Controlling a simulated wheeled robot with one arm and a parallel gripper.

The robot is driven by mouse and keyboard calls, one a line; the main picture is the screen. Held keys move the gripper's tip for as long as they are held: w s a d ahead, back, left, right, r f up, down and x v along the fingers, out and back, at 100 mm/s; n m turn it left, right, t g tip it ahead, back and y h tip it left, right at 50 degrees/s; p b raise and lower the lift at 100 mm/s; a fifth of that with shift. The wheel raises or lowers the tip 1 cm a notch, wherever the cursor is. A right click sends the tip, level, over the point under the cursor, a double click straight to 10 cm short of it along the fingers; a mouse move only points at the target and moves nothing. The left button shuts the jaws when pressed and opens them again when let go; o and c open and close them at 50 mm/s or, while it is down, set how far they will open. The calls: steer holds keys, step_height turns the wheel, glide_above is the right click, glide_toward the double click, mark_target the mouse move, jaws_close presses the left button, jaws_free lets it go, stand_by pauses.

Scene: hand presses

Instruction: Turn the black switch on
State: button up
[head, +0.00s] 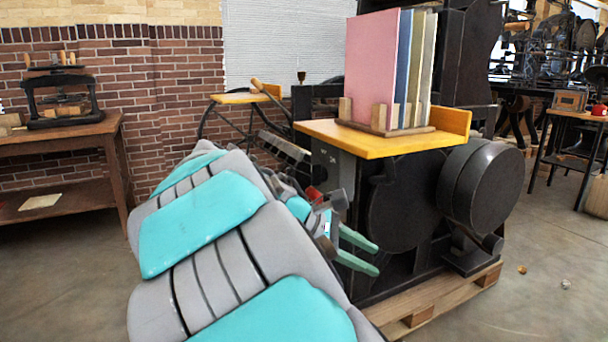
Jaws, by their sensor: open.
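My gripper (376,258) has two green fingers spread apart with nothing between them. It is in front of the lower dark body of the black press (400,205); I cannot tell whether it touches the press. A dark grey panel (328,158) is on the press's left side, under the yellow wooden board. I cannot make out a black switch for certain; my arm and wrist cover part of the area below the panel.
A rack (385,128) with several coloured boards stands on the yellow board (375,146). A round black drum (485,185) juts out at right. A wooden pallet (420,312) lies under the press. A wooden table (60,140) with a small press is far left. Floor at right is mostly clear.

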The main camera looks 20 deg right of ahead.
steer(key=w+a+r+n+h, duration=0.2)
steer(key=w+r, duration=0.1)
steer(key=w, duration=0.3)
steer(key=w+a+r+n+h, duration=0.1)
steer(key=w+r+n+h, duration=0.15)
steer(key=w+r, duration=0.2)
steer(key=n+t+h, duration=0.3)
steer(key=n, duration=0.2)
glide_toward(312, 173)
steer(key=shift+w+d, duration=0.15)
steer(key=shift+d, duration=1.95)
steer(key=shift+w+d, duration=0.1)
steer(key=shift+d, duration=2)
steer(key=shift+c, duration=0.2)
jaws_close()
